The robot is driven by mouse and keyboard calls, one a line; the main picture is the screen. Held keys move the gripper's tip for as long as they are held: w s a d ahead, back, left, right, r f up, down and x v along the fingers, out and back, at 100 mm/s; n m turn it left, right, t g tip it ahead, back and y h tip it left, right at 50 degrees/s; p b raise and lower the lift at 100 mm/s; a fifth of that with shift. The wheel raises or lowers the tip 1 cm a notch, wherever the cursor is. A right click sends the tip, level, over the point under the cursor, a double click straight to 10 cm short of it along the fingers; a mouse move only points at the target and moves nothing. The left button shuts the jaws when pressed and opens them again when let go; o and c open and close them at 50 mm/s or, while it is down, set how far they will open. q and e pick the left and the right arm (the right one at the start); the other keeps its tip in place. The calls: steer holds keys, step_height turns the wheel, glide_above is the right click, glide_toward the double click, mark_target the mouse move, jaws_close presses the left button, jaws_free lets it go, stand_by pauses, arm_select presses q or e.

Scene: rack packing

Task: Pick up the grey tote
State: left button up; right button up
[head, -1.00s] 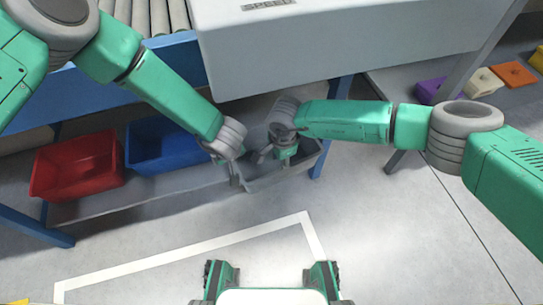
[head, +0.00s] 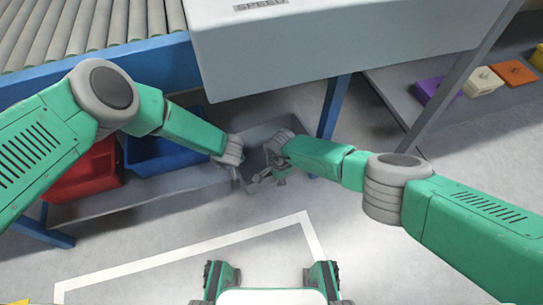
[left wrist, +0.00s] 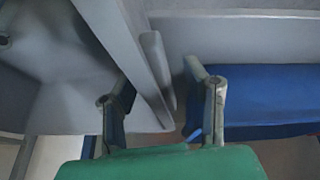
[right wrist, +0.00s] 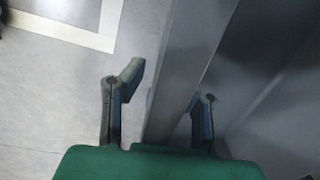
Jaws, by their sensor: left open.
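The grey tote (head: 257,137) sits on the low shelf under the conveyor, between my two grippers and partly hidden by them. My left gripper (head: 240,176) is at the tote's left side. In the left wrist view its fingers are open, with the tote's grey wall (left wrist: 133,48) running between them. My right gripper (head: 268,177) is at the tote's front right part. In the right wrist view its fingers stand apart on either side of a grey tote wall (right wrist: 188,65). Whether any finger touches the tote cannot be told.
A blue bin (head: 150,165) and a red bin (head: 85,175) stand left of the tote, partly behind my left arm. A grey housing (head: 330,50) and the roller conveyor (head: 90,30) hang above. A blue leg (head: 333,108) stands right. The floor in front is clear.

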arm_select(q)
steer(key=shift+a+f, duration=0.1)
steer(key=shift+f, duration=0.05)
arm_select(e)
steer(key=shift+f, duration=0.1)
arm_select(q)
jaws_close()
arm_select(e)
jaws_close()
